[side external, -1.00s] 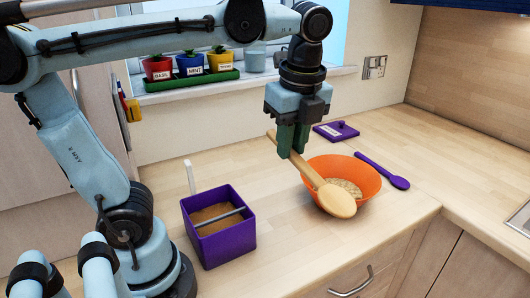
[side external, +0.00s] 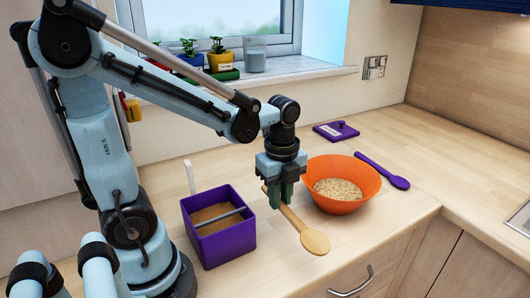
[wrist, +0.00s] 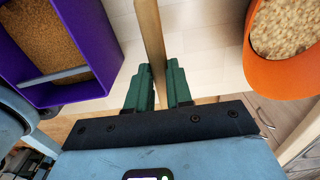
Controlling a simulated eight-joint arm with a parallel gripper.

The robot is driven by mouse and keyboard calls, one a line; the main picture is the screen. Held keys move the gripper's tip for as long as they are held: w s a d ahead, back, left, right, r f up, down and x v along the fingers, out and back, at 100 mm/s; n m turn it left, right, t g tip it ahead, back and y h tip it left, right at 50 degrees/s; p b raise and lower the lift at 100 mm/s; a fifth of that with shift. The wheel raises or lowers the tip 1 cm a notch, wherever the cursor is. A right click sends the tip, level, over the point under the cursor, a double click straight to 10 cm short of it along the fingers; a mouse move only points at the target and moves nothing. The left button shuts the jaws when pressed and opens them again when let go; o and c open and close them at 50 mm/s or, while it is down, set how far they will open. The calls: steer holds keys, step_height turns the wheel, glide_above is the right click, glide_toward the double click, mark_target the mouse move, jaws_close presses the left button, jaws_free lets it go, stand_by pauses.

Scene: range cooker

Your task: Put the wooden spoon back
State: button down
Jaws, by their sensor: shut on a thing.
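The wooden spoon (side external: 312,241) is held in my gripper (side external: 281,196), with its round bowl pointing toward the front edge of the counter. My gripper is shut on the handle and sits low, between the purple box and the orange bowl. In the wrist view, the green fingers (wrist: 160,88) close around the spoon's handle (wrist: 151,40). Whether the spoon touches the counter I cannot tell.
A purple box (side external: 228,245) with brown contents and a bar across it stands left. An orange bowl (side external: 328,201) of oats stands right. A purple spoon (side external: 396,182) and a purple lid (side external: 336,131) lie beyond. Plant pots (side external: 220,60) line the sill.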

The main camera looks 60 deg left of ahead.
glide_above(272, 214)
step_height(272, 214, down, 4)
steer(key=shift+f, duration=1.95)
steer(key=shift+f, duration=0.15)
steer(key=c, duration=1)
jaws_free()
